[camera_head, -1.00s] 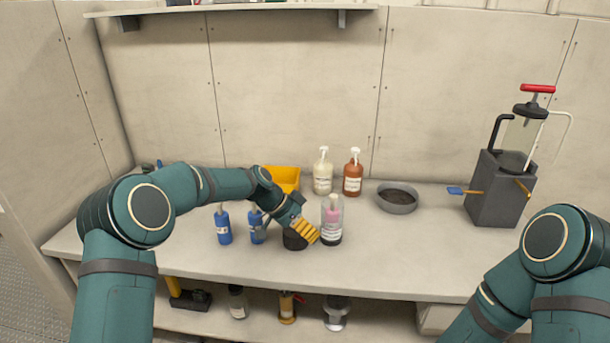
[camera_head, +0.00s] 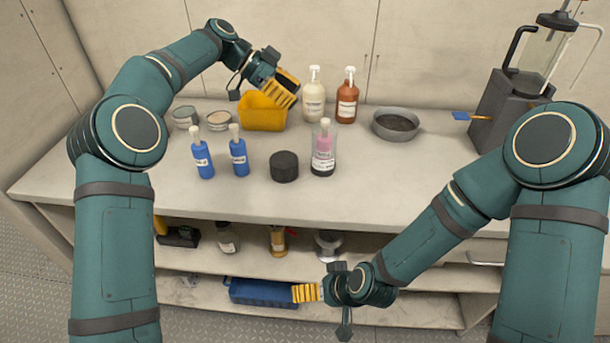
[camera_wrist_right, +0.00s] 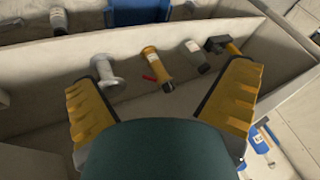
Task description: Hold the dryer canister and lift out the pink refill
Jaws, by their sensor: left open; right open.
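The dryer canister (camera_head: 331,168) stands upright on the bench, a clear cylinder open at the top. The pink refill (camera_head: 323,146) sits inside it, with a pale top part sticking up above the rim. A round black lid (camera_head: 284,167) lies on the bench just left of the canister. My left gripper (camera_head: 283,94) is open and empty over the yellow bin, behind and left of the canister. My right gripper (camera_head: 304,293) is open and empty, low in front of the bench shelves, well below the canister. Its spread fingers show in the right wrist view (camera_wrist_right: 168,68).
Two blue bottles (camera_head: 220,156) stand left of the lid. The yellow bin (camera_head: 262,116), a cream bottle (camera_head: 314,98), a brown bottle (camera_head: 347,98) and a grey bowl (camera_head: 396,124) stand behind.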

